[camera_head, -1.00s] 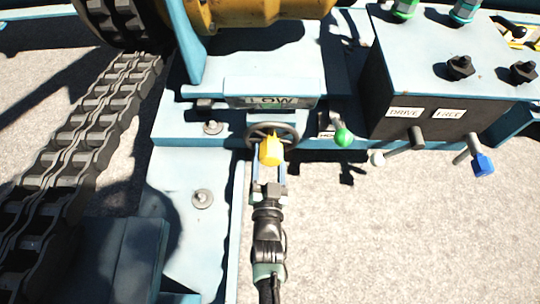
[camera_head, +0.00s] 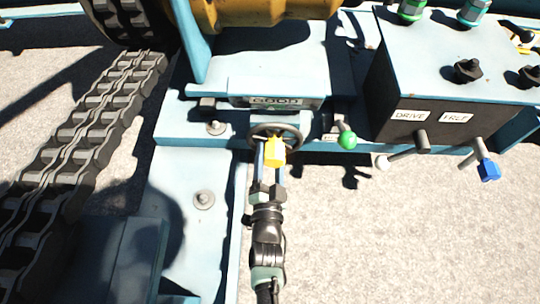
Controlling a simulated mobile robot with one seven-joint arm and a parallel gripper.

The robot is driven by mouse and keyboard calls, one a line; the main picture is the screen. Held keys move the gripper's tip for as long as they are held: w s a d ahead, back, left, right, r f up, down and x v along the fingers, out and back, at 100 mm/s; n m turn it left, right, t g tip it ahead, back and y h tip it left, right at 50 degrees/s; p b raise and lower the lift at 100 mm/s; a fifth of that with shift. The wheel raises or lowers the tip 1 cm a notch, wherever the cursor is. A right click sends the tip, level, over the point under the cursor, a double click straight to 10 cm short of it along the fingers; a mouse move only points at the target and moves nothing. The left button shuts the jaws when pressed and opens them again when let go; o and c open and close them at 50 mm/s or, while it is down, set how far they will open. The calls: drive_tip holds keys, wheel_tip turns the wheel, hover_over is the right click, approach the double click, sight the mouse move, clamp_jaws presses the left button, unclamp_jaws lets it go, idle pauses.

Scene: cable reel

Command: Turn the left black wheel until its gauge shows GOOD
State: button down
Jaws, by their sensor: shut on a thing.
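The left black wheel (camera_head: 278,127) is mounted at the front of the pale blue frame, below its gauge. The gauge window (camera_head: 276,101) appears to read GOOD, in small, slightly blurred letters. A yellow knob (camera_head: 274,151) sits at the near side of the wheel. My gripper (camera_head: 272,160) reaches up from below and is shut on the yellow knob. The fingers and knob hide part of the wheel's near rim.
A green-knobbed lever (camera_head: 347,140) stands just right of the wheel. A control box (camera_head: 440,75) with DRIVE and FREE labels, and levers with white and blue (camera_head: 489,170) ends, is further right. A heavy chain (camera_head: 90,150) runs down the left. Open ground lies at lower right.

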drive_tip(key=shift+c, duration=0.8)
unclamp_jaws()
drive_tip(key=shift+s, duration=0.1)
drive_tip(key=s+p, duration=0.5)
drive_tip(key=s, duration=0.7)
drive_tip(key=shift+s+p, duration=0.35)
drive_tip(key=shift+s, duration=0.05)
